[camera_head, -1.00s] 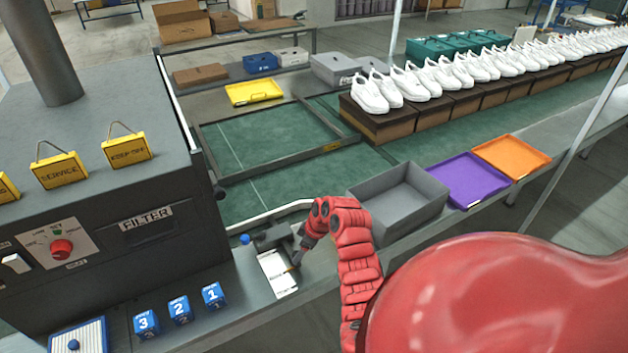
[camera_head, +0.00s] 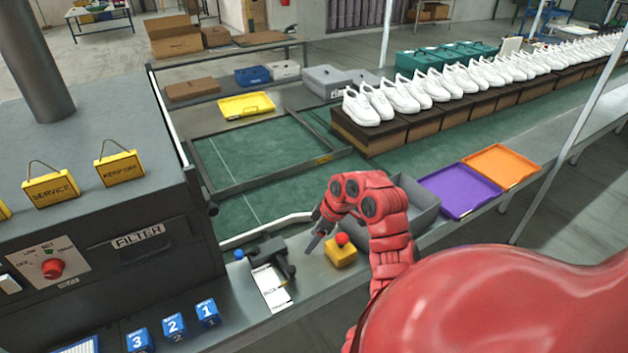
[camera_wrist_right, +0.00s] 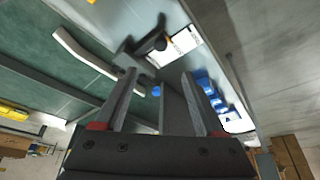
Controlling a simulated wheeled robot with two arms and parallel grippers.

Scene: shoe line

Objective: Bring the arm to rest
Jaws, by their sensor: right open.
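My right arm reaches in from the lower right in the head view, and its gripper (camera_head: 318,238) is above the near edge of the line. Its two fingers also show in the right wrist view (camera_wrist_right: 160,95), spread apart with nothing between them. A dark handheld tool (camera_head: 268,250) and a white paper card (camera_head: 271,287) lie on the bench to the left of the gripper, apart from it. A yellow box with a red button (camera_head: 341,252) stands just right of the fingertips. My left gripper is not in view.
A grey bin (camera_head: 425,212) stands partly behind my right arm. Purple (camera_head: 459,191) and orange (camera_head: 501,165) trays lie to its right. Blue numbered blocks (camera_head: 174,327) stand near the dark filter machine (camera_head: 130,215). White shoes (camera_head: 400,95) line the boxes behind.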

